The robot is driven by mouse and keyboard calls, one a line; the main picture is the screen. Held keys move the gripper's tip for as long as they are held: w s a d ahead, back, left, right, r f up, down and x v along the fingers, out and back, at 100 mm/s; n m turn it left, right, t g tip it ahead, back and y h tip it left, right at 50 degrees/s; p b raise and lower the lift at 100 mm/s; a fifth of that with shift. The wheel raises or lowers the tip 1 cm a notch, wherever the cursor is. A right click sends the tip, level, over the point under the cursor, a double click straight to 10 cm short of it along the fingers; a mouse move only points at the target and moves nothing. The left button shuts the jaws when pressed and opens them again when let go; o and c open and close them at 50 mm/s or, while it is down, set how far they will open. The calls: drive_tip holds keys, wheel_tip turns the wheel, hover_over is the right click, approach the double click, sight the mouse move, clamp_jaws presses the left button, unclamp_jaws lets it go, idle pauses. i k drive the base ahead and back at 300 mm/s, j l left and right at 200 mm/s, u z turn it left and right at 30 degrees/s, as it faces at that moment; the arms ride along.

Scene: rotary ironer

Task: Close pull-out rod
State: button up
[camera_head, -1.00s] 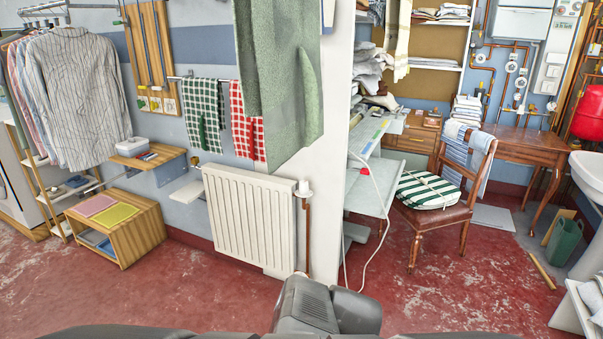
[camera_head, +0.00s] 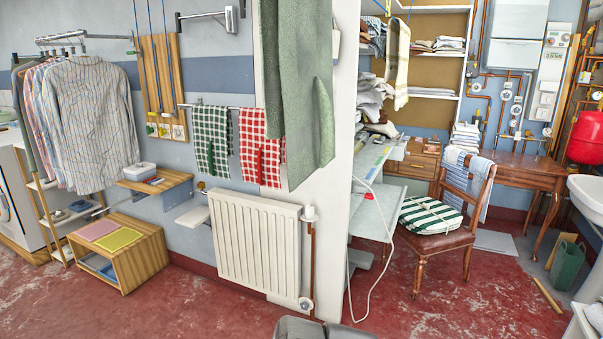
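Several rods show on the left wall, and I cannot tell for sure which is the pull-out rod. A short metal rod (camera_head: 205,15) with a grey end piece sticks out at the top. A metal clothes rail (camera_head: 88,37) at the upper left holds hanging shirts (camera_head: 85,120). A thin rail (camera_head: 217,107) holds a green checked towel (camera_head: 212,140) and a red checked towel (camera_head: 262,145). My gripper is not in view; only a grey part of my own body shows at the bottom edge.
A white radiator (camera_head: 255,240) stands below the towels. A green cloth (camera_head: 300,90) hangs in front of the white wall end. A wooden chair (camera_head: 445,243) and an ironing surface (camera_head: 373,215) are on the right. The red floor (camera_head: 190,305) is clear at the front left.

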sight(88, 217)
drive_tip(key=u, duration=1.45)
